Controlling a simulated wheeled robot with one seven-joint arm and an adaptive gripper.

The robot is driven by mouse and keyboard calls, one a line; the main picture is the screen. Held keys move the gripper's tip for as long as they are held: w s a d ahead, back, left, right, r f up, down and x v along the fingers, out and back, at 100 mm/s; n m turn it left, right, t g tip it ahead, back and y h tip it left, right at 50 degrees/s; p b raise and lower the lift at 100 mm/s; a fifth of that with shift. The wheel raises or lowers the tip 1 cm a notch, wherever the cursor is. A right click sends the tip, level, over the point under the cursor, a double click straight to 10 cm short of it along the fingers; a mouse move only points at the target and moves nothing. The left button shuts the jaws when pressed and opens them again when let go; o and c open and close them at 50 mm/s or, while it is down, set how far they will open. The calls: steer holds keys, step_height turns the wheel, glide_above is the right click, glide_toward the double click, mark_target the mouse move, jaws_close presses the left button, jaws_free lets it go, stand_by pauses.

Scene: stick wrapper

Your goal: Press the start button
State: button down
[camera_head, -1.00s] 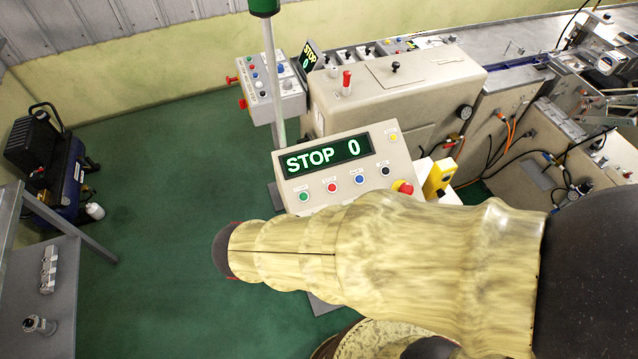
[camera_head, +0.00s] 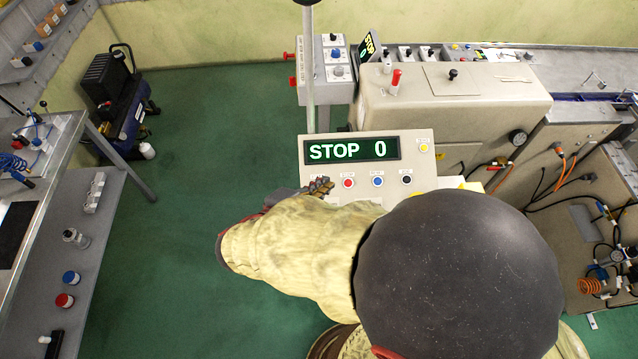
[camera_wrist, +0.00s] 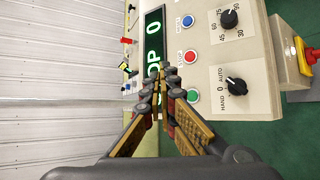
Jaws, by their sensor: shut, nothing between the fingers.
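The beige control panel (camera_head: 440,165) has a lit display (camera_head: 352,150) reading STOP 0. Below the display is a row of buttons, with a red one (camera_head: 348,183), a blue one (camera_head: 377,181) and a black one (camera_head: 407,180). The green button at the row's left end is hidden behind my gripper (camera_head: 321,185) in the head view. In the wrist view the green button (camera_wrist: 193,95) shows just right of my gripper's fingertips (camera_wrist: 164,78). The fingertips are together and empty, overlapping the display's edge in that view. Whether they touch the panel cannot be told.
The wrist view shows two black knobs, one marked HAND, 0, AUTO (camera_wrist: 235,87), and a red mushroom button (camera_wrist: 310,56) on a yellow box. A pole (camera_head: 309,80) rises behind the panel. A beige machine (camera_head: 450,105) stands behind it. Green floor (camera_head: 215,130) is open to the left.

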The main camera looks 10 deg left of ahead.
steer(key=w+f+b, duration=0.1)
steer(key=f, duration=0.1)
steer(key=w+f+b, duration=0.1)
steer(key=f+b, duration=0.1)
steer(key=w+a+f+b, duration=0.1)
steer(key=f+b, duration=0.1)
steer(key=f, duration=0.1)
steer(key=shift+w+f, duration=0.1)
steer(key=shift+w, duration=0.1)
steer(key=shift+w+f+b, duration=0.3)
steer(key=shift+f, duration=0.15)
stand_by(1.2)
steer(key=shift+w+f+b, duration=0.15)
steer(key=shift+f+b, duration=0.1)
steer(key=shift+b, duration=0.3)
steer(key=shift+w+f+b, duration=0.2)
steer(key=shift+f+b, duration=0.1)
steer(key=shift+b, duration=0.15)
stand_by(0.5)
steer(key=shift+s+r+p, duration=0.3)
steer(key=shift+s+r, duration=0.05)
steer(key=shift+r, duration=0.35)
